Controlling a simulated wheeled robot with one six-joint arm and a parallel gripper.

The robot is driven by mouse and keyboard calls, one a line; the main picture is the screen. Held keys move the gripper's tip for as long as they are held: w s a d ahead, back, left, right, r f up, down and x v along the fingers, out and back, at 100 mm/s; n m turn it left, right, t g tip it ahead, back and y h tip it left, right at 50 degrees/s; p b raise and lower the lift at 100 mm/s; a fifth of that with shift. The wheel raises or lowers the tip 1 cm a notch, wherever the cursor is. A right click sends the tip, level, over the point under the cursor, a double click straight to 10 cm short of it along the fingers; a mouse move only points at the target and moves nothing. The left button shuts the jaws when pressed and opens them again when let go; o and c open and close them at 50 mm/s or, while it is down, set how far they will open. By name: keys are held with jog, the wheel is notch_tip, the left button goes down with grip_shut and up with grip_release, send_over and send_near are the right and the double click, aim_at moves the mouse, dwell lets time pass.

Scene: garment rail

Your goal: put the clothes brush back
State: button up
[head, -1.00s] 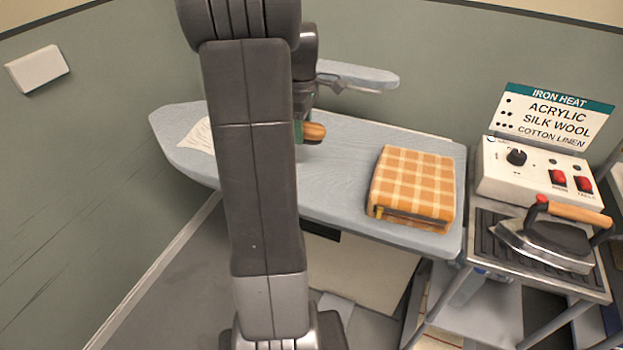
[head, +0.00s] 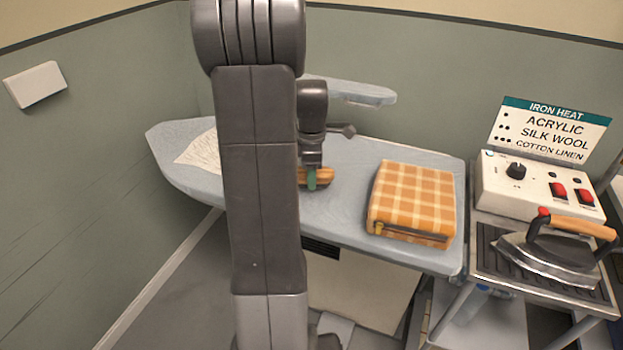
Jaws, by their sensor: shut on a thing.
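The clothes brush (head: 326,177) shows as a small light-brown wooden piece over the ironing board (head: 345,212), left of the folded checked cloth. My gripper (head: 311,180), with a green finger, is shut on the brush and points down at the board. My own arm hides the brush's left part. I cannot tell whether the brush touches the board or hangs just above it.
A folded orange checked cloth (head: 412,203) lies on the board's right part. A paper sheet (head: 200,153) lies at the left. A small sleeve board (head: 350,91) stands behind. An iron (head: 553,256) rests on a stand at right, before a control box (head: 530,190).

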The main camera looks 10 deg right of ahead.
jog(key=shift+f, duration=1)
jog(key=shift+f, duration=0.25)
jog(key=o, duration=1)
jog(key=shift+r, duration=0.1)
jog(key=shift+o, duration=0.2)
notch_tip(320, 180, up, 12)
jog(key=shift+r, duration=0.2)
